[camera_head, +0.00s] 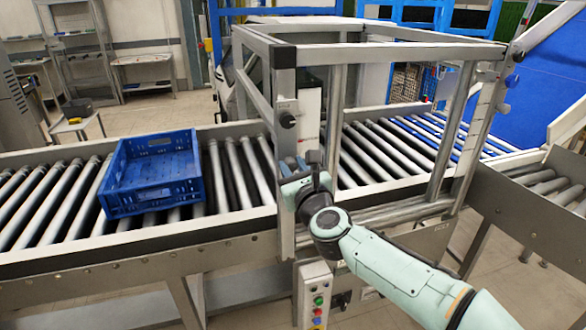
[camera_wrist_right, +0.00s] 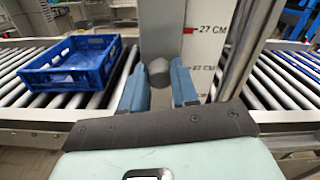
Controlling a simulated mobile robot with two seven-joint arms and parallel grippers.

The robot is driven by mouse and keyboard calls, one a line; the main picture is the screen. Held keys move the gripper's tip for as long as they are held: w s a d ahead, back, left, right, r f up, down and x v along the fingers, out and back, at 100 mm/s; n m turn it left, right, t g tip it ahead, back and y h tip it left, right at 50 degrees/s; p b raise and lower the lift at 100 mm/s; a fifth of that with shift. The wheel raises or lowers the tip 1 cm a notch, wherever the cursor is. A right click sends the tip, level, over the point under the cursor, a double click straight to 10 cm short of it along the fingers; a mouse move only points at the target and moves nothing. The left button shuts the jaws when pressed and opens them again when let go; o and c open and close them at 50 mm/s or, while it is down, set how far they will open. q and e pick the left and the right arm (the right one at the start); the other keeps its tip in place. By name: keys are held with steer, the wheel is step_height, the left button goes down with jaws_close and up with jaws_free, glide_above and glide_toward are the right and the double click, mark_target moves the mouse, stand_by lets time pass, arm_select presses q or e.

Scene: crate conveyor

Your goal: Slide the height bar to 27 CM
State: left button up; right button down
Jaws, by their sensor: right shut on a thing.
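A white height scale (camera_wrist_right: 208,48) stands upright in the right wrist view, with a red mark beside its "27 CM" label. A second label lower on it is too blurred to read surely. My right gripper (camera_wrist_right: 160,82) has its blue fingers shut on a round grey knob (camera_wrist_right: 158,68) in front of a grey post (camera_wrist_right: 162,22). The knob sits lower in the picture than the red mark. In the head view my right gripper (camera_head: 303,168) is at the frame's front post (camera_head: 285,150) and hides the knob. My left gripper is out of view.
A blue crate (camera_head: 109,190) rests on the roller conveyor (camera_head: 232,170) left of the frame. A black knob (camera_head: 288,119) sticks out of the post above my gripper. A control box with coloured buttons (camera_head: 318,300) is below. Rollers inside the frame are empty.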

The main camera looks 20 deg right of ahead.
steer(key=c, duration=0.8)
jaws_free()
steer(key=shift+c, duration=0.2)
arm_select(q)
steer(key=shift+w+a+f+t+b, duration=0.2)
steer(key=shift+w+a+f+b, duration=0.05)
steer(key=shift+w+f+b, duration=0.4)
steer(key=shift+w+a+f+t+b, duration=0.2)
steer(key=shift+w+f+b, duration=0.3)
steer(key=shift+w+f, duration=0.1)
arm_select(e)
steer(key=s, duration=1.3)
steer(key=shift+s+d, duration=0.2)
